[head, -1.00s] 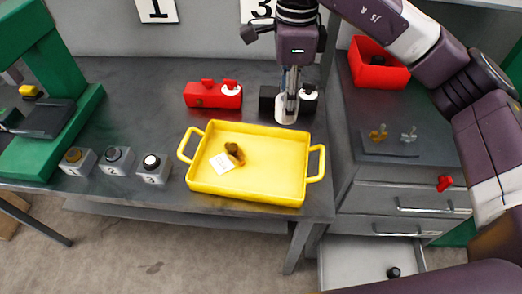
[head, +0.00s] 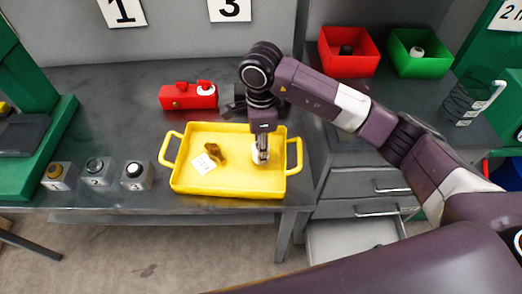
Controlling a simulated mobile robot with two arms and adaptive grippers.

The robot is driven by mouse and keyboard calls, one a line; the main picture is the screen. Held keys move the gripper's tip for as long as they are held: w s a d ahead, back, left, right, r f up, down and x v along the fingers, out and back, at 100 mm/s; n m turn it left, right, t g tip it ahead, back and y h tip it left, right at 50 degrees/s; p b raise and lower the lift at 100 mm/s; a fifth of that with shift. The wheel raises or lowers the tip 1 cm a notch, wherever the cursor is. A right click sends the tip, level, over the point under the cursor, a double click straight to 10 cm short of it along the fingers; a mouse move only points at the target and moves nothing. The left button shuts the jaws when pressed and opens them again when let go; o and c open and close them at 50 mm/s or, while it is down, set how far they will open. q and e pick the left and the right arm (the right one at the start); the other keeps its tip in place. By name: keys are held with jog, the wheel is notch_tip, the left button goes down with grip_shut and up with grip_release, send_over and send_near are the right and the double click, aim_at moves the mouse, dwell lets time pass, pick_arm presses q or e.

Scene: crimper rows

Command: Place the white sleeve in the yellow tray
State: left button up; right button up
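My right gripper (head: 261,160) points down over the right part of the yellow tray (head: 225,188), its fingertips inside the outline of the tray. Pale grey-white shows at the fingertips, but I cannot tell whether that is only the fingers or also a white sleeve between them. My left gripper is out of view.
A black fixture (head: 236,103) stands behind the tray, partly hidden by my arm. Several grey button boxes (head: 97,171) stand left of the tray. A red bin (head: 349,66) and a green bin (head: 436,66) stand at the back right. A drawer below is open.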

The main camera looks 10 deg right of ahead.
notch_tip(320, 180, down, 2)
jog(key=shift+s+f, duration=0.1)
jog(key=shift+f, duration=0.35)
jog(key=o, duration=1.2)
jog(key=shift+c, duration=0.2)
jog(key=shift+r, duration=0.55)
notch_tip(320, 180, up, 10)
jog(key=b, duration=0.3)
jog(key=shift+f, duration=0.1)
jog(key=shift+r+b, duration=0.3)
jog(key=shift+r, duration=0.45)
